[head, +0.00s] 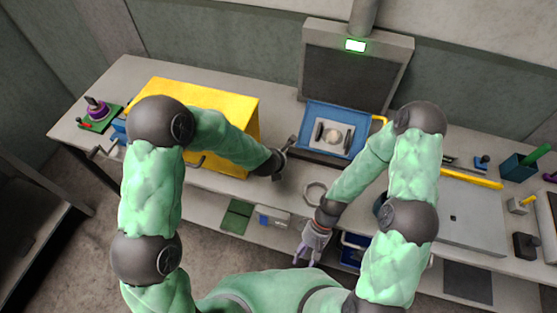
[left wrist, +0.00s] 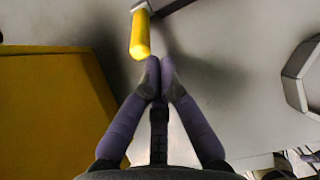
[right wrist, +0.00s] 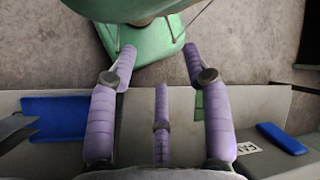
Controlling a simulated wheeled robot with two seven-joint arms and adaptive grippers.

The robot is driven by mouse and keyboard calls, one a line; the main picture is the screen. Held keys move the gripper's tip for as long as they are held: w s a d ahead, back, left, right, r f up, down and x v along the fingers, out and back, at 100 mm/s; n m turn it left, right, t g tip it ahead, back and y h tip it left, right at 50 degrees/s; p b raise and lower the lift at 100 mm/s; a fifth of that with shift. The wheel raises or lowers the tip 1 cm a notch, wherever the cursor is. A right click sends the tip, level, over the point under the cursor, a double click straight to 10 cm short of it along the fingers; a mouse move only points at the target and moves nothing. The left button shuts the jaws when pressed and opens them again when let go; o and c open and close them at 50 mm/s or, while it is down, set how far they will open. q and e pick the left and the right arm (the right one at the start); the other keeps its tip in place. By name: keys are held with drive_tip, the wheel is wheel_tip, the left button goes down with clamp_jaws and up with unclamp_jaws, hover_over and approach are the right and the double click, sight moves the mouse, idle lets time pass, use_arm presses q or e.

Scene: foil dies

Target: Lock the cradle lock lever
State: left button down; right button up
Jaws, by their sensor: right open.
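A lever with a yellow grip (left wrist: 140,35) and a grey end shows at the top of the left wrist view, beside the cradle area. My left gripper (left wrist: 159,75) has its fingertips together just below and right of the grip's end, with nothing seen between them; contact cannot be told. In the head view the left gripper (head: 285,157) is small and partly hidden at the bench, left of the cradle, which holds a blue tray (head: 312,112) with a grey and white part. My right gripper (head: 311,250) is open and empty in front of the bench, fingers spread (right wrist: 162,62).
A big yellow box (head: 240,110) stands left of my left gripper. A grey ring (head: 315,193) lies on the bench (head: 285,198) to its right. A press frame with a lit green display (head: 355,46) stands behind the tray. Blue and green items sit on the lower shelf.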

drive_tip(key=w+a+f+m+t, duration=0.1)
drive_tip(key=w+f+m+t, duration=0.2)
drive_tip(key=w+m+t, duration=0.25)
use_arm(q)
drive_tip(key=p, duration=0.3)
drive_tip(key=r+g+p, duration=0.1)
drive_tip(key=p, duration=0.3)
drive_tip(key=shift+w+d+r, duration=0.1)
drive_tip(key=shift+w+r, duration=0.1)
drive_tip(key=shift+w, duration=0.1)
drive_tip(key=shift+w+d+r+p, duration=0.25)
drive_tip(key=shift+w+r+p, duration=0.35)
drive_tip(key=shift+p, duration=0.45)
drive_tip(key=shift+w+d+r+p, duration=0.2)
drive_tip(key=shift+w+r+p, duration=0.1)
drive_tip(key=shift+w+p, duration=0.15)
use_arm(e)
wheel_tip(320, 180, up, 10)
drive_tip(key=shift+w+r, duration=0.15)
drive_tip(key=shift+r, duration=0.05)
use_arm(q)
drive_tip(key=shift+r, duration=0.1)
use_arm(e)
drive_tip(key=shift+t, duration=0.25)
